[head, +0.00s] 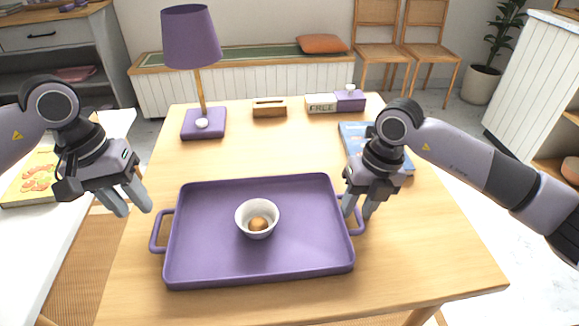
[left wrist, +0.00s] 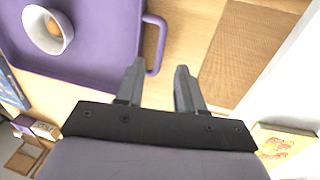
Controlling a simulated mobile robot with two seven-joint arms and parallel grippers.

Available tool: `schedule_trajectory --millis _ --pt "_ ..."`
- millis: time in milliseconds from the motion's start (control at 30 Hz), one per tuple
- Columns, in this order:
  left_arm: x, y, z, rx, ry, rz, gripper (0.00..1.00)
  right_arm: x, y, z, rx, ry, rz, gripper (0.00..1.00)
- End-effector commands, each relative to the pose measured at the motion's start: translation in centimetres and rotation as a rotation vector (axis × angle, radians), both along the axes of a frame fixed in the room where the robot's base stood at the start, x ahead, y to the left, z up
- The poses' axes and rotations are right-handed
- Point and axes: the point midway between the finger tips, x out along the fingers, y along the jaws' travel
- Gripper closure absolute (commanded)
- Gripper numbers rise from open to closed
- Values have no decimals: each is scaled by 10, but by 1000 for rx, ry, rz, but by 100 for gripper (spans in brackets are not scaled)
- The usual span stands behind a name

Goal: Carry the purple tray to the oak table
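The purple tray (head: 205,255) lies flat on the oak table (head: 440,255), with a loop handle at each short end. A white bowl (head: 257,219) with a small brown-orange item inside stands on it. My left gripper (head: 130,200) is open and empty, above and to the left of the tray's left handle (head: 160,232). In the left wrist view the open fingers (left wrist: 158,85) show near that handle (left wrist: 156,45), with nothing between them. My right gripper (head: 359,208) is at the tray's right handle (head: 357,222) and partly hides it; its grip there is unclear.
A purple lamp (head: 203,123), a wooden block (head: 269,108), a "FREE" sign (head: 322,104) and a blue book or board (head: 355,135) stand toward the table's far side. A white counter (head: 75,225) with a yellow book (head: 35,178) is at left. The table's front right is clear.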

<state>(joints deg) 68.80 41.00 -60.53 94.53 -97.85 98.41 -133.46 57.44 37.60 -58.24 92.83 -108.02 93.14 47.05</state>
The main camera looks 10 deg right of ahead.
Motion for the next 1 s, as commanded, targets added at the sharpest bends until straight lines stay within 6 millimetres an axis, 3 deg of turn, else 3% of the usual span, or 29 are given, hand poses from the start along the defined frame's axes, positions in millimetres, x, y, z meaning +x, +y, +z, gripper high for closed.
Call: schedule_trajectory --millis 200,433,800,1000 --pt "1 7 34 0 -2 2 62 0 0 0 0 0 0 62" --pt "0 8 43 0 1 2 62 1 -2 10 1 -2 0 62" --pt "0 8 43 0 1 1 62 1 -15 83 -1 -5 -1 62" --pt "0 8 43 0 1 1 62 0 -20 110 0 -2 0 62"
